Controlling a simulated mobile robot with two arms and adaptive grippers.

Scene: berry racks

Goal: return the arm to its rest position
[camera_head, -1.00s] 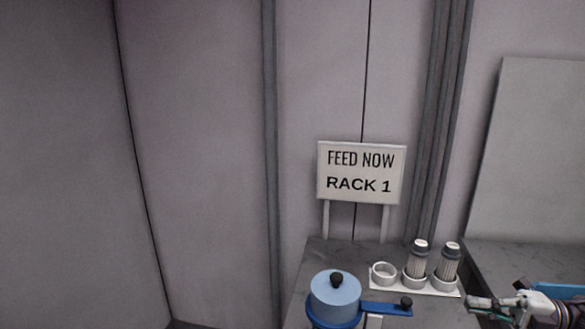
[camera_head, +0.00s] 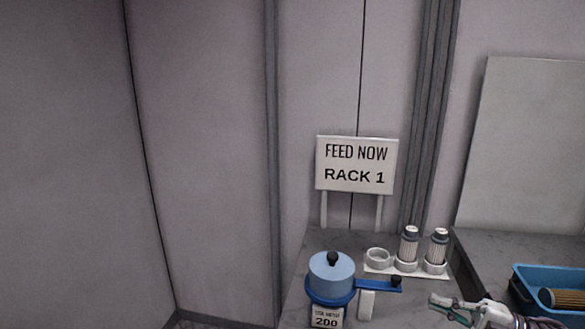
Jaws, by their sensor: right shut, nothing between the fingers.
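My right gripper (camera_head: 452,308) comes in at the bottom right, above the grey worktop (camera_head: 420,288). It is shut and empty. It is to the right of the blue pot (camera_head: 331,278) and in front of the white holder (camera_head: 374,268). It appears apart from both. Its arm runs off the lower right edge. My left gripper is not in view.
The holder carries two ribbed cartridges (camera_head: 409,248) and one empty ring. The pot has a blue bar and a label reading 200. A sign (camera_head: 357,164) reads "FEED NOW RACK 1". A blue bin (camera_head: 519,283) stands at the right edge.

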